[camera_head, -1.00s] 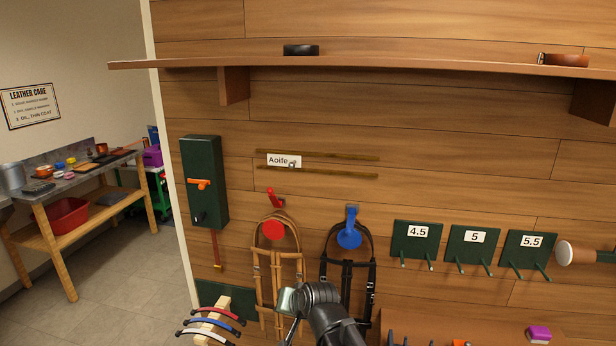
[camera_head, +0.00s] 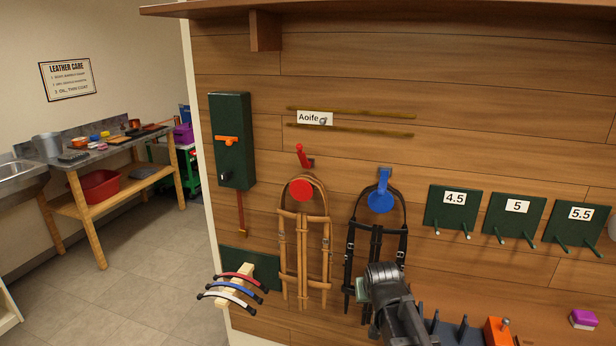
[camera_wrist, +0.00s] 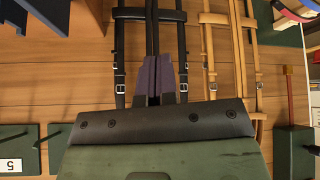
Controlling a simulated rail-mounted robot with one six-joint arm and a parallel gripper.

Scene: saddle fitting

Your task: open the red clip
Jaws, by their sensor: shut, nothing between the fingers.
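The red clip shows in the head view as a small tilted red lever (camera_head: 303,157) on the wall, just above a round red disc (camera_head: 301,190). A tan bridle (camera_head: 283,250) hangs at the disc. The red clip is not seen in the wrist view. My gripper (camera_wrist: 155,80) is shut and empty in the wrist view, in front of the black bridle (camera_wrist: 120,60). In the head view my arm covers the lower right of this bridle, below and to the right of the red clip. The fingertips are hidden there.
A blue lever and disc (camera_head: 380,199) sit right of the red disc. A green box (camera_head: 231,140) with an orange handle is on the left. A rack with coloured bands (camera_head: 238,285) juts out lower left. Numbered green plates (camera_head: 454,207) are on the right.

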